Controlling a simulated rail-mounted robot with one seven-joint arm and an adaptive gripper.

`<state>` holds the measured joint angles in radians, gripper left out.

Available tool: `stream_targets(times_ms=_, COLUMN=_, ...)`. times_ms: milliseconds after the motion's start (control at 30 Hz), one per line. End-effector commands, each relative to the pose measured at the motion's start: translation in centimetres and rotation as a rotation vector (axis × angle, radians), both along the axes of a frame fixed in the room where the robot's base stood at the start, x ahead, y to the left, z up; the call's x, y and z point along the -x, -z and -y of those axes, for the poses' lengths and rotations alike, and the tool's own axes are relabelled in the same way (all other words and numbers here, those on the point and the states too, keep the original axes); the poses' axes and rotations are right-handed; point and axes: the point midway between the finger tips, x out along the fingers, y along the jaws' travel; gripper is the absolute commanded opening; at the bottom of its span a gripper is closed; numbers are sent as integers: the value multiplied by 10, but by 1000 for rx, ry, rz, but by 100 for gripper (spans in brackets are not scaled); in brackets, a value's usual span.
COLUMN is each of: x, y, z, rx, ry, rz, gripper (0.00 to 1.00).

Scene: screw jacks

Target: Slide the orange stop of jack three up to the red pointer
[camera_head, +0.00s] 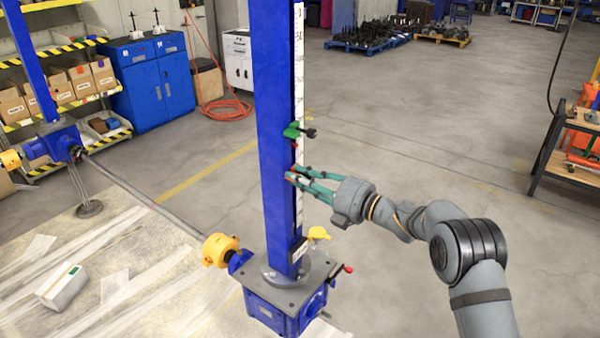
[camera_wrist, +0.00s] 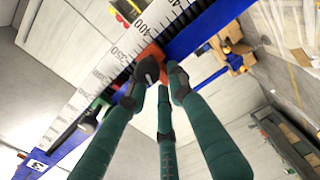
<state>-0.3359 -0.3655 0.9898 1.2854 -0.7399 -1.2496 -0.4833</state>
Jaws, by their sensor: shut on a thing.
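The jack's blue column (camera_head: 272,130) stands upright with a white scale (camera_head: 299,60) along it; the scale shows large in the wrist view (camera_wrist: 95,75). My gripper (camera_head: 292,175) reaches in from the right at about mid-column. In the wrist view its green fingers (camera_wrist: 162,80) are closed around the orange stop (camera_wrist: 150,55), which has a black knob (camera_wrist: 147,70). In the head view the fingertips mostly hide the stop. A green stop (camera_head: 292,131) sits higher on the column. A small red piece (camera_head: 310,163) shows between them, possibly the pointer; I cannot tell for sure.
A yellow part (camera_head: 318,233) and a red-knobbed lever (camera_head: 347,268) stick out near the column's foot. A shaft (camera_head: 130,185) with a yellow coupling (camera_head: 218,248) runs left to another jack (camera_head: 52,140). The floor right of the column is open, up to a wooden bench (camera_head: 575,125).

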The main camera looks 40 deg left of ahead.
Motion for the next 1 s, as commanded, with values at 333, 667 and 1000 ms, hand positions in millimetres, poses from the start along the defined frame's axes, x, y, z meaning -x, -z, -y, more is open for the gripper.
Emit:
stream_targets(times_ms=333, x=10, y=-19, z=-7, rx=-14, ry=-17, rz=4, gripper=0)
stream_targets(times_ms=667, x=9, y=-30, z=-7, rx=-16, ry=-16, rz=5, gripper=0)
stream_targets(times_ms=1000, x=9, y=-40, z=-7, rx=-16, ry=-15, rz=3, gripper=0)
